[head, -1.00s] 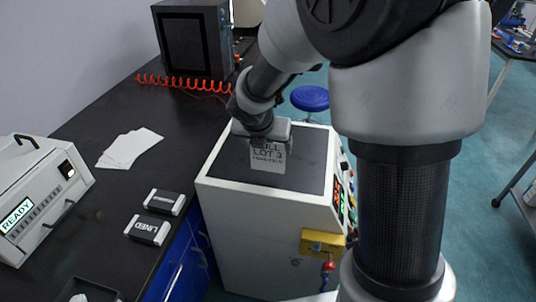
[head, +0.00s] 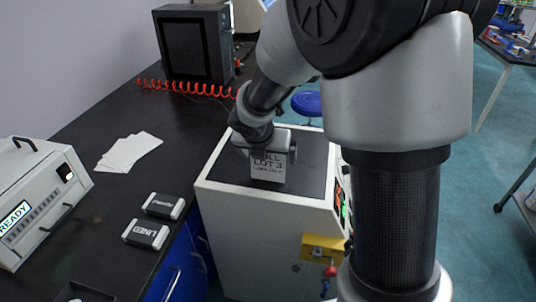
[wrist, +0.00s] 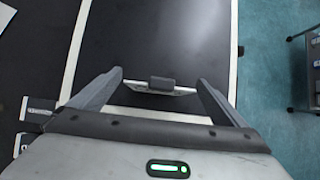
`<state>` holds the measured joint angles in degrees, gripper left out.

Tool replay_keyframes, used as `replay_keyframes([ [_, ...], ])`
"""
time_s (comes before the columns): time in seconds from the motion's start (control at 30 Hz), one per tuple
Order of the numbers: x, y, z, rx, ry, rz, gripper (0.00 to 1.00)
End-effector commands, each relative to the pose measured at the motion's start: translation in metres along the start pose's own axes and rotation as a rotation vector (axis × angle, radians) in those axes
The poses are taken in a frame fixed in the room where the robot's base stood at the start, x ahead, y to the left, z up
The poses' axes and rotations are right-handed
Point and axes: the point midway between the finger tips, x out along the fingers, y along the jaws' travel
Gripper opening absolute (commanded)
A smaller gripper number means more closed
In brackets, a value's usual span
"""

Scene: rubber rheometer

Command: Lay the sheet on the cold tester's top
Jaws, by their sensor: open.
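A pale sheet printed "LOT 3" (head: 269,168) is at the tester's dark top, its printed face toward the head camera. It looks upright or steeply tilted; whether its lower edge touches the top is unclear. The white tester cabinet (head: 262,215) has a dark flat top (head: 311,160) with a pale rim. My gripper (head: 268,147) is over this top, at the sheet's upper edge. In the wrist view, my gripper (wrist: 161,80) has its fingers spread apart. The sheet's thin pale edge (wrist: 184,91) and a grey tab (wrist: 162,83) lie between them, with gaps at both sides.
A white unit showing READY (head: 38,195) stands on the black bench (head: 85,125) at left. A yellow bracket (head: 322,248) sticks out of the tester's front.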

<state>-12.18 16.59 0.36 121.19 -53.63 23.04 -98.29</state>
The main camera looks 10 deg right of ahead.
Motion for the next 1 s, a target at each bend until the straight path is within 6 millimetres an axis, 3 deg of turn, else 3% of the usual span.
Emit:
replay_keyframes([
  [0.17,-0.013,0.0,0.004,0.001,-0.001,0.001,0.96],
  [0.6,-0.102,0.0,0.004,0.001,-0.002,0.002,0.96],
  [0.83,-0.124,-0.001,0.004,0.017,-0.002,0.0,0.96],
  [0.93,-0.138,-0.015,0.005,0.166,-0.002,-0.009,0.96],
  [1.0,-0.154,-0.034,0.005,0.394,-0.001,-0.018,0.96],
])
